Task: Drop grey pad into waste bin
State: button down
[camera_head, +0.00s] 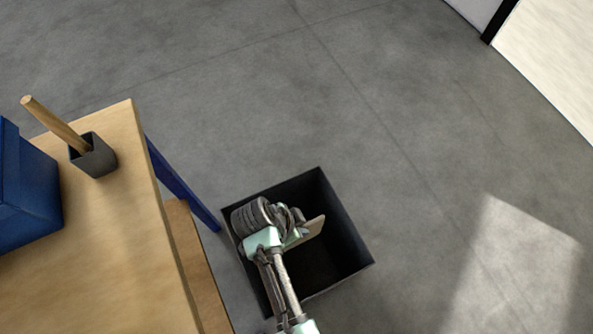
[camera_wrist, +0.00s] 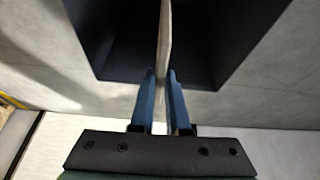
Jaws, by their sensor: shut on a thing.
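The grey pad (camera_wrist: 165,35) is a thin flat piece, seen edge-on in the wrist view. My gripper (camera_wrist: 160,76) is shut on it, one blue finger on each side. The pad also shows in the head view (camera_head: 308,232), light grey-brown, sticking out past my gripper. The waste bin (camera_head: 345,222) is a dark, square, open-topped box on the floor. My gripper and the pad are over its opening in the head view. In the wrist view the bin's dark walls (camera_wrist: 222,45) lie on both sides of the pad. My arm hides part of the bin's interior.
A wooden workbench (camera_head: 120,240) with a blue leg (camera_head: 180,185) stands just left of the bin. On it are a dark holder (camera_head: 95,158) with a wooden handle (camera_head: 52,122) and a blue box (camera_head: 25,190). The grey floor (camera_head: 420,120) right of the bin is clear.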

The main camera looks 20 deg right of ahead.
jog(key=shift+f, duration=0.65)
jog(key=c, duration=0.8)
grip_release()
jog(key=shift+r, duration=0.15)
jog(key=p+v, duration=0.2)
jog(key=v, duration=1)
jog(key=shift+a+r, duration=0.15)
jog(key=shift+r, duration=0.25)
